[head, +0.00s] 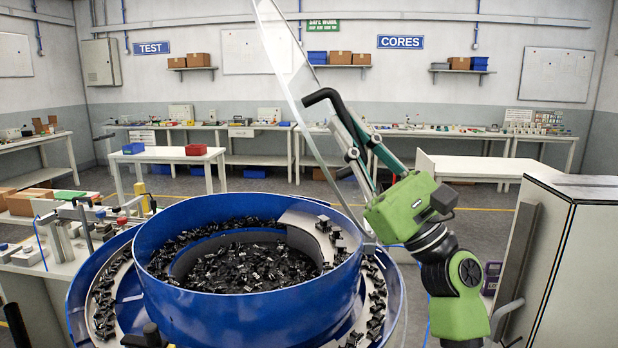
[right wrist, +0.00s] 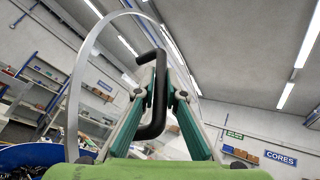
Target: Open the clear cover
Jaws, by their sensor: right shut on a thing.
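The clear cover (head: 283,55) stands steeply raised above the right side of the blue bowl (head: 250,312), seen nearly edge-on. Its upper end runs out of the head view. In the right wrist view its pale curved rim (right wrist: 77,85) arches over the left. My right gripper (head: 350,128) is shut on the cover's black handle (head: 322,96). The handle (right wrist: 159,118) passes between the fingers in the right wrist view. The bowl's top is uncovered, and many small black connectors (head: 245,265) lie inside. My left gripper is not in view.
A grey cabinet (head: 575,260) stands close on the right of my right arm. A workbench with fixtures (head: 75,235) is at the left. A white table (head: 165,155) with blue and red bins stands behind the bowl. Open floor lies between.

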